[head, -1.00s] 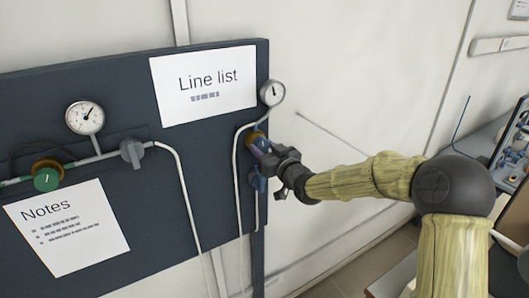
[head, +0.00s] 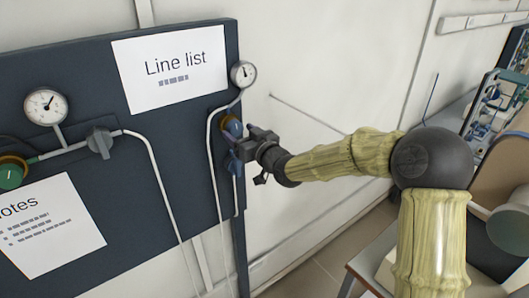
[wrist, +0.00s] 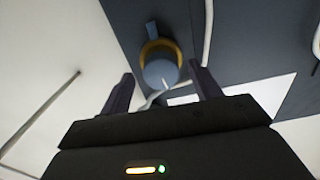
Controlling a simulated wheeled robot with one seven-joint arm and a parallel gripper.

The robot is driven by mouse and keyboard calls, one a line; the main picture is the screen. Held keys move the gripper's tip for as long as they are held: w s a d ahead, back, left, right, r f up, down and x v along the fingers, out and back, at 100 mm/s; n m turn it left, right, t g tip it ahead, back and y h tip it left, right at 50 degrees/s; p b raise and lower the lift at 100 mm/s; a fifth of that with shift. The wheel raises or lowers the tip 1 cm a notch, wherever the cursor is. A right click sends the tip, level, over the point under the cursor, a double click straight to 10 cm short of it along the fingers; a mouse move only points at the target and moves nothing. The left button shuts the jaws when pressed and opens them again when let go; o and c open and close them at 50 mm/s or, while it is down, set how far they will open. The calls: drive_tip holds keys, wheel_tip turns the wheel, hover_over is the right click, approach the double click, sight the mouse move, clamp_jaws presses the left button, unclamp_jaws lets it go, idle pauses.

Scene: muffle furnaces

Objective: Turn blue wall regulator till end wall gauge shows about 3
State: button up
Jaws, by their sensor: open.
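The blue wall regulator (head: 232,127) is a round knob with a brass-coloured ring at the right edge of the dark wall panel. It also shows in the wrist view (wrist: 160,72), with a pale mark on its face. My gripper (head: 248,143) is open just to the right of the knob. In the wrist view my fingertips (wrist: 162,76) are spread either side of the knob, which seems to lie just beyond them; I cannot tell any contact. The end wall gauge (head: 243,74) is above the knob. Its needle points roughly upward; its numbers are too small to read.
A blue valve handle (head: 236,162) hangs just below the knob, close to my gripper. A green knob (head: 10,173), a grey handle (head: 100,142) and another gauge (head: 46,105) are further left. A bench (head: 370,268) stands at the lower right.

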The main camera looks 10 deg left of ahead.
drive_tip(key=b+v, duration=0.4)
drive_tip(key=v, duration=1.2)
idle(1.1)
drive_tip(key=s+d+f+m+g+h, duration=0.15)
drive_tip(key=d+f+m+h, duration=0.35)
drive_tip(key=d+f+h, duration=0.7)
drive_tip(key=s+d+f+m+g, duration=0.2)
drive_tip(key=s+d+f+g, duration=0.2)
drive_tip(key=s+d, duration=0.2)
drive_tip(key=s+d+f+m+g+h, duration=0.1)
drive_tip(key=s+d+f+m+g, duration=0.1)
drive_tip(key=s+d+f, duration=0.3)
drive_tip(key=s+d+g, duration=0.1)
drive_tip(key=s+d, duration=0.1)
drive_tip(key=s, duration=0.2)
drive_tip(key=shift+s+g+h, duration=0.2)
drive_tip(key=shift+g+h, duration=0.1)
drive_tip(key=shift+g, duration=0.05)
drive_tip(key=shift+d, duration=0.1)
drive_tip(key=shift+c, duration=0.2)
